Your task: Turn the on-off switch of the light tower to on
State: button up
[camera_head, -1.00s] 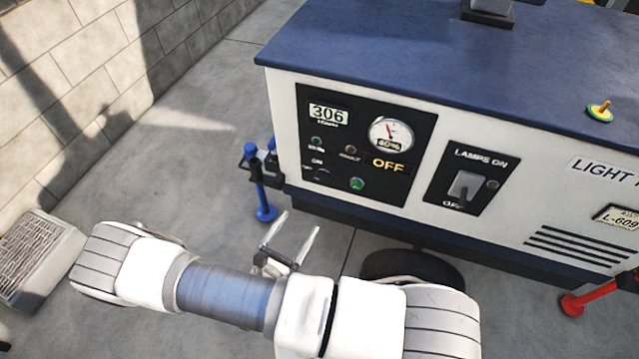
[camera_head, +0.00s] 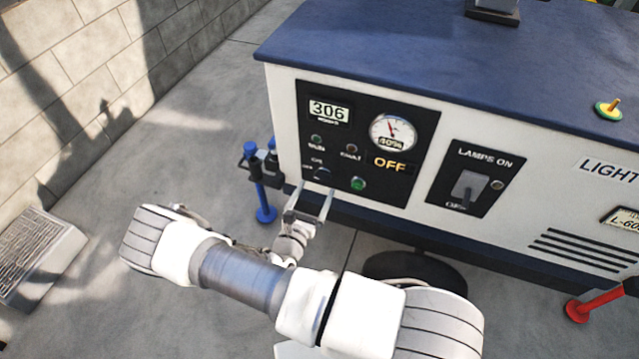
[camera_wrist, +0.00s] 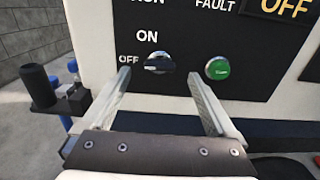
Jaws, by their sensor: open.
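The light tower (camera_head: 480,100) has a white body, a dark blue top and a black control panel (camera_head: 330,175). The on-off switch (camera_head: 322,174) is a small dark rotary knob low on the panel. In the wrist view the knob (camera_wrist: 160,63) shows a pale line pointing left at OFF, with ON printed above it. My gripper (camera_head: 311,201) is open and empty, just below and in front of the knob. In the wrist view its two fingers (camera_wrist: 160,92) stand either side of the knob and slightly below it, apparently not touching it.
A green button (camera_wrist: 217,69) sits right of the knob, near the right finger. A lamps switch (camera_head: 466,187) is farther right. A blue post (camera_head: 262,190) with a black fitting stands at the tower's left corner. A block wall (camera_head: 60,90) is at left.

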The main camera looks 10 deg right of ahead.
aim_at(323, 180)
jog(key=shift+x, duration=2.1)
jog(key=c, duration=1.4)
jog(key=shift+o, duration=0.2)
jog(key=shift+s+r+m+p, duration=0.15)
jog(key=shift+m+p, duration=0.45)
jog(key=shift+m, duration=0.4)
jog(key=m+p, duration=0.2)
jog(key=m, duration=0.1)
jog(key=shift+d+m, duration=0.1)
jog(key=shift+m, duration=0.2)
jog(key=m+p, duration=0.1)
jog(key=m, duration=0.1)
jog(key=m+p, duration=0.1)
jog(key=m, duration=0.3)
jog(key=shift+f+p, duration=0.25)
jog(key=shift+p, duration=0.15)
jog(key=shift+m, duration=0.3)
